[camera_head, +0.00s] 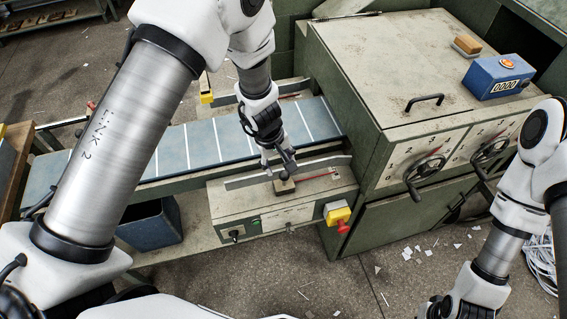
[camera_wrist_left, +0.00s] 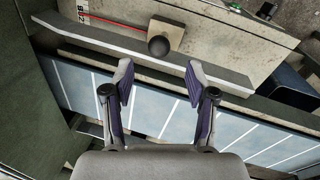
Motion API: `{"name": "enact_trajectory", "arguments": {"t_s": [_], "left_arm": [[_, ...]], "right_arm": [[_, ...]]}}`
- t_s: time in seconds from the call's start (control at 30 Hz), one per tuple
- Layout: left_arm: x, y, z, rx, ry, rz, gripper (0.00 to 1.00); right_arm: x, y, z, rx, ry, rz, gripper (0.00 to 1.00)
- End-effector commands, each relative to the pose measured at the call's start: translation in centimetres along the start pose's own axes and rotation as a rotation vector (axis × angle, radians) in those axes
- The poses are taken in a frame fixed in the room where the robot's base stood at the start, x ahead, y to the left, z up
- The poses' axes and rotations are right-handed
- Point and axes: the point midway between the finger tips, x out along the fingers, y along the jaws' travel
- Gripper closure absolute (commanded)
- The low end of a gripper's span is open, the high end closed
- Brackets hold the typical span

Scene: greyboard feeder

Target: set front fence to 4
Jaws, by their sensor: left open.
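The front fence (camera_head: 245,182) is a long grey metal strip on top of the beige housing in front of the blue belt. It also shows in the left wrist view (camera_wrist_left: 215,76). Its mount is a tan block (camera_wrist_left: 168,33) with a black ball knob (camera_wrist_left: 158,46). A red line with a white number scale (camera_wrist_left: 83,14) lies beside the block; the digits are too small to read surely. My left gripper (camera_head: 280,167) is above the fence near the knob. In the wrist view its fingers (camera_wrist_left: 160,84) are apart and empty, with the knob beyond them.
The blue belt (camera_head: 205,143) with white lines runs behind the fence. The green machine cabinet (camera_head: 385,65) with two dial cranks (camera_head: 425,170) stands to the right. A yellow and red switch (camera_head: 338,214) sticks out at the housing's front. A counter box (camera_head: 497,77) sits on the cabinet.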

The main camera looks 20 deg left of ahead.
Motion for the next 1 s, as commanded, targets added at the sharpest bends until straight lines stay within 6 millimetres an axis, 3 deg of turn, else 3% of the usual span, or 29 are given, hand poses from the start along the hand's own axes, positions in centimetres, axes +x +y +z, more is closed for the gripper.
{"name": "enact_trajectory", "arguments": {"t_s": [0.3,0.63,0.8,1.0], "left_arm": [[5.9,0.0,0.0,-0.001,-0.001,0.0,0.43],[6.8,0.0,0.0,0.001,0.001,0.001,0.43],[6.8,0.0,0.0,0.0,0.001,0.001,1.0],[7.0,0.0,0.0,0.0,0.001,0.002,1.0]], "right_arm": [[0.4,0.0,0.0,0.0,0.0,0.0,1.0],[0.3,0.0,0.0,0.0,0.0,0.0,1.0],[0.3,0.0,0.0,0.0,0.0,0.0,1.0],[0.8,0.0,0.0,0.0,0.001,0.0,1.0]]}}
